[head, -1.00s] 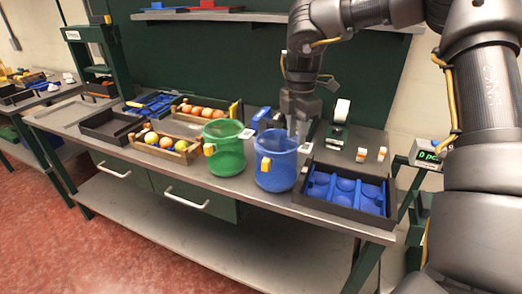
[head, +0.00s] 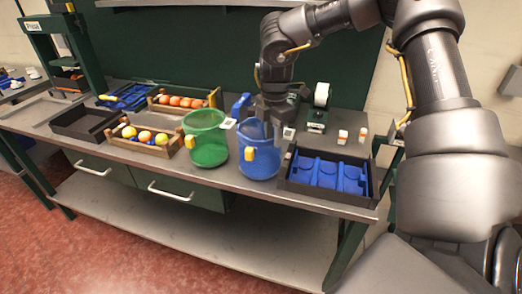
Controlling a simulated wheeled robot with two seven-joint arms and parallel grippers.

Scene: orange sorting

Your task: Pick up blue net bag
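The blue net bag (head: 260,162) stands upright on the workbench, right of the green net bag (head: 207,150), with a yellow tag on its side. My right gripper (head: 275,126) points down at the blue bag's rim, its fingers at or just inside the opening. The fingers overlap the rim and are small and dark, so I cannot tell whether they are open or touch the bag. My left gripper is not in view.
A black tray with a blue insert (head: 327,175) stands right of the blue bag. Behind it are a label dispenser (head: 319,108) and two small bottles. Left are crates of fruit (head: 145,140) and an empty black tray (head: 92,124). The bench's front edge is close to the bags.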

